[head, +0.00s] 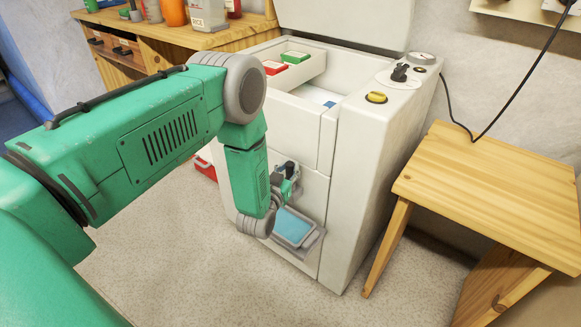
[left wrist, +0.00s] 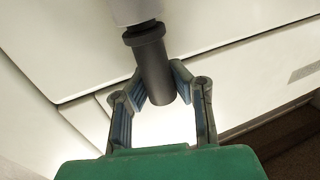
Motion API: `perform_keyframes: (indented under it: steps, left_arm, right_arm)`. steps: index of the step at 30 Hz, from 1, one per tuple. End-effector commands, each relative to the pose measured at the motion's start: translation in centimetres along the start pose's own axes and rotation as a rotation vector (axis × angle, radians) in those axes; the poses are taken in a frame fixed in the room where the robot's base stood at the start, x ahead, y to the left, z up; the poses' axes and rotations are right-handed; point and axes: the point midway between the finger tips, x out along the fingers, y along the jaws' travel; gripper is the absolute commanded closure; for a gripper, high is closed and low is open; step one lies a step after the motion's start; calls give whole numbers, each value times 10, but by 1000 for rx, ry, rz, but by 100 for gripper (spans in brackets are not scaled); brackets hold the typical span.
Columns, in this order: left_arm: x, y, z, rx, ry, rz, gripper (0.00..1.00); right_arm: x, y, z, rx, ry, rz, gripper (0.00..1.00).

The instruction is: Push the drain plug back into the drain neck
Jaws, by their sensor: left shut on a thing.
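The drain plug (left wrist: 155,68) is a dark grey cylinder with a wider collar at its upper end in the left wrist view. My left gripper (left wrist: 162,88) is shut on its lower part, one finger on each side. The collar meets the end of the pale grey drain neck (left wrist: 134,10); I cannot tell how far the plug is inside it. In the head view my left gripper (head: 289,188) is at the front of the white chest appliance (head: 352,190), low down and partly hidden by my own wrist. My right gripper does not show.
A grey tray with a light blue inside (head: 294,229) sits below my left gripper. A wooden stool (head: 500,190) stands to the right, and a wooden workbench (head: 225,38) with bottles at the back left. The appliance's lid (head: 345,20) is up. Speckled floor is clear in front.

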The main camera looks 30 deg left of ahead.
Motion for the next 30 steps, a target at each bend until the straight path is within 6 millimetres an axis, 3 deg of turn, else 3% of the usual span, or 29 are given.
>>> perform_keyframes:
  steps: [4,6,7,19,30]
  left_arm:
    - [0,0,6,0,0,0,100]
    - [0,0,5,0,0,0,68]
    - [0,0,5,0,0,0,61]
    - [-8,1,5,0,-1,1,61]
    - [-81,0,7,0,-6,0,61]
  right_arm:
    - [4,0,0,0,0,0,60]
    - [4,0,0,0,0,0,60]
    - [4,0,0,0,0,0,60]
    - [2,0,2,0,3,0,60]
    - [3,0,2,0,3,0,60]
